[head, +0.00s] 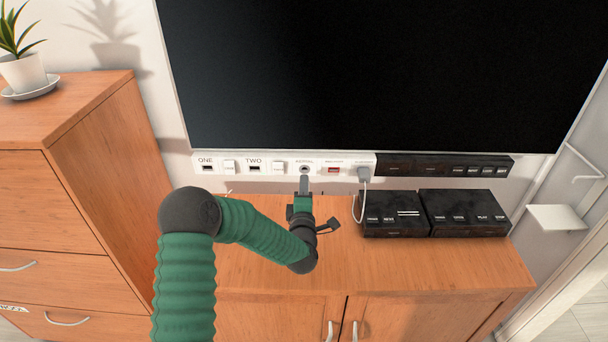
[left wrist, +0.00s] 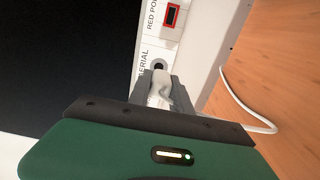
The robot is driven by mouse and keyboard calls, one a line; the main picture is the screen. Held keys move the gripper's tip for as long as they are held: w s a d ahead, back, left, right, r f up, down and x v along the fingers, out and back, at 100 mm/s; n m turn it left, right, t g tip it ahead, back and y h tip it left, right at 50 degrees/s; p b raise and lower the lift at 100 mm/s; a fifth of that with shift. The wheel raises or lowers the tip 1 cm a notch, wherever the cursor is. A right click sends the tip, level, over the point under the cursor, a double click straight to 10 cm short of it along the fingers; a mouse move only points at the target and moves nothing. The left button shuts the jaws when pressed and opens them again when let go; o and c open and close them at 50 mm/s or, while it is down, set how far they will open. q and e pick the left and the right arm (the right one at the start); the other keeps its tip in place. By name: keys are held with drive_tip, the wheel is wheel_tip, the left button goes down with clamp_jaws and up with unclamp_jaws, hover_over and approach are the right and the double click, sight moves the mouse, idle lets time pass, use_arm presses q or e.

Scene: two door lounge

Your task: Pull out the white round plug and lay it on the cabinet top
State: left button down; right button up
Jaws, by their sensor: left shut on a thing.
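My left gripper (head: 304,180) is at the AERIAL socket (head: 304,169) of the white wall strip, above the cabinet top (head: 400,265). In the left wrist view the gripper (left wrist: 160,88) is shut on the white plug (left wrist: 159,98), which is partly hidden between the fingers. The dark hole of the AERIAL socket (left wrist: 158,67) shows just beyond the plug's end. I cannot tell how wide the gap is. The plug itself is hard to make out in the head view. My right gripper is not in view.
A grey plug (head: 364,174) with a white cable (head: 358,208) sits right of the red socket (head: 334,170). Two black boxes (head: 394,226) (head: 464,226) stand on the cabinet's right half. A large black screen (head: 380,70) hangs above. The cabinet top's front is clear.

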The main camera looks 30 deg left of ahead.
use_arm(q)
drive_tip(key=shift+s+d, duration=0.3)
drive_tip(key=shift+s, duration=0.2)
idle(0.4)
